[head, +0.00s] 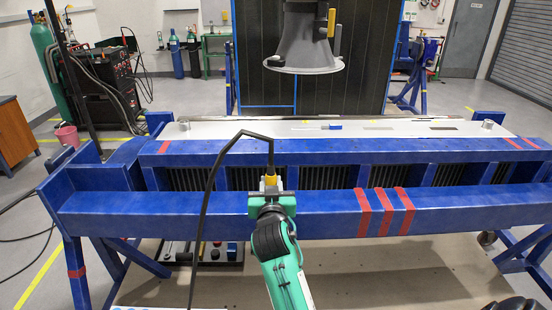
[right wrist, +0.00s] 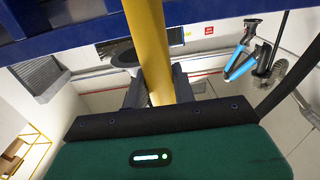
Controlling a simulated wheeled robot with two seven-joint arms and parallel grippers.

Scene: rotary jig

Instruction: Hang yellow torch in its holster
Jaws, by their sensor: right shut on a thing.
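My right gripper (head: 270,188) is shut on the yellow torch (head: 271,181), in front of the blue jig's near beam. Only a short yellow part and a metal end show above the jaws in the head view. A black cable rises from the torch, bends left and hangs down to the floor side. In the right wrist view, the torch's yellow body (right wrist: 149,45) runs upward from behind my green gripper housing; the fingertips are hidden. I cannot clearly make out the holster. My left gripper is not in view.
The blue jig frame (head: 330,212), with red tape bands, spans the front. A light plate (head: 400,128) lies behind it. A grey bell-shaped column (head: 304,45) with a yellow part on its side hangs above. A blue-handled tool (right wrist: 242,65) shows in the right wrist view.

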